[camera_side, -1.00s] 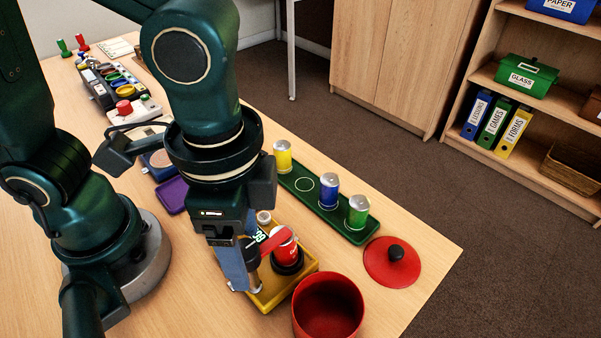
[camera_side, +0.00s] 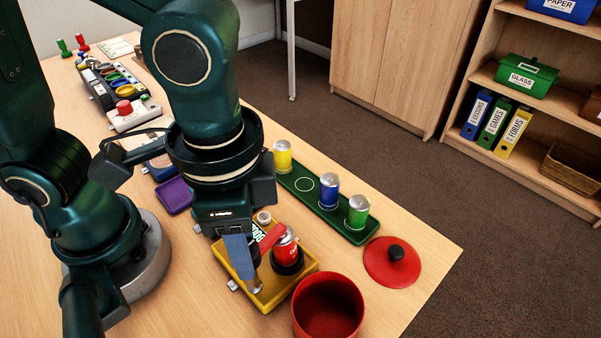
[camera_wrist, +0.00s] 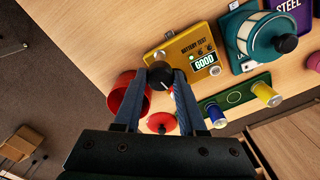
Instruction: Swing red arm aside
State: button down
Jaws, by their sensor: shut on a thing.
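The yellow battery tester (camera_side: 270,297) stands on the table, and its face with "GOOD" shows in the wrist view (camera_wrist: 178,48). A red can (camera_side: 287,248) stands upright in a black ring on it. The red arm (camera_side: 271,238) reaches from beside the can's top toward my gripper (camera_side: 254,285). My gripper is shut on the red arm, at its outer end. The exact grip is partly hidden by the fingers in the side view. In the wrist view a dark round knob (camera_wrist: 160,74) shows between the fingertips.
A red pot (camera_side: 328,308) stands close to the tester's right, with its red lid (camera_side: 392,262) beyond. A green tray (camera_side: 338,221) holds yellow, blue and green cans and one empty ring. A purple tray (camera_side: 174,195) lies left. The table's right corner is clear.

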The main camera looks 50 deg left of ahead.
jog(key=n, duration=1.2)
jog(key=shift+n, duration=2.2)
jog(key=shift+c, duration=2.3)
grip_release()
